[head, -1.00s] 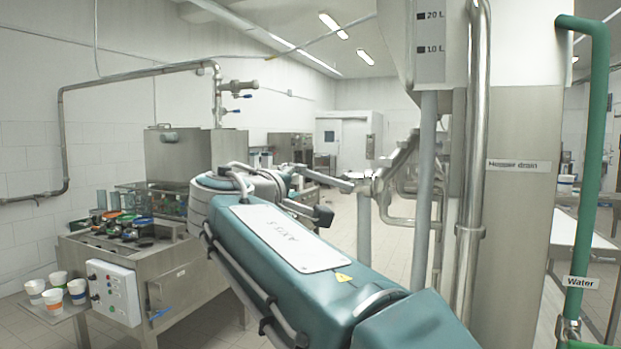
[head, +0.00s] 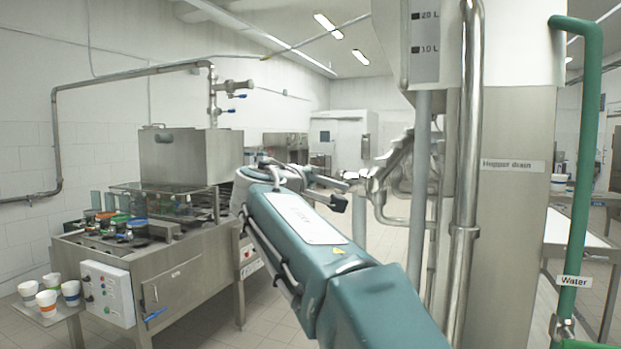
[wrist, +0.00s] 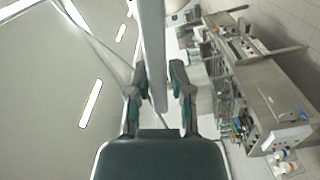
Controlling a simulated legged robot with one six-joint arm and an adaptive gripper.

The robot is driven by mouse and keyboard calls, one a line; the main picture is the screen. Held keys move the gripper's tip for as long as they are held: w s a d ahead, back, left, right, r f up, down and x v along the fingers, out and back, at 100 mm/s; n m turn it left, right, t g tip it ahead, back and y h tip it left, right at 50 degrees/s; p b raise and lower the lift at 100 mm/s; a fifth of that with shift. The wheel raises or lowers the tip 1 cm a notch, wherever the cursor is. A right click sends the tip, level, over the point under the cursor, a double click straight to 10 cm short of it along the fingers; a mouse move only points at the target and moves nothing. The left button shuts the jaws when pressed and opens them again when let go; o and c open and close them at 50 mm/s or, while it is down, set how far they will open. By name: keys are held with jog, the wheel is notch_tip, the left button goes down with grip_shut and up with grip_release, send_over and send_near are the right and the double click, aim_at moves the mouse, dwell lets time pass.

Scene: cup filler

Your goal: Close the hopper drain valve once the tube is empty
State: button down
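My gripper (wrist: 158,67) is open in the wrist view, with its two dark fingers apart. A grey vertical tube or pipe (wrist: 152,40) runs between or behind them; I cannot tell whether it touches. In the head view my teal arm reaches forward, and its far end is small beside bent steel pipework (head: 385,195). The label "Hopper drain" (head: 507,164) is on the steel column at right. A level strip (head: 426,45) marked 20 L and 10 L is at the top. No drain valve handle can be made out clearly, and the tube's contents cannot be told.
The filling machine (head: 190,290) stands at left, with several white cups (head: 47,303) on a side shelf (head: 60,317). A green water pipe (head: 588,150) and steel pipes (head: 466,200) stand close at right. Tiled floor shows between machine and pipes.

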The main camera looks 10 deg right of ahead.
jog(key=shift+f, duration=0.15)
notch_tip(320, 180, down, 7)
jog(key=s+d+n, duration=0.1)
jog(key=d+n, duration=0.1)
jog(key=n, duration=1.3)
jog(key=shift+s+d, duration=0.2)
jog(key=shift+s, duration=0.15)
dwell(0.3)
jog(key=c, duration=0.6)
grip_release()
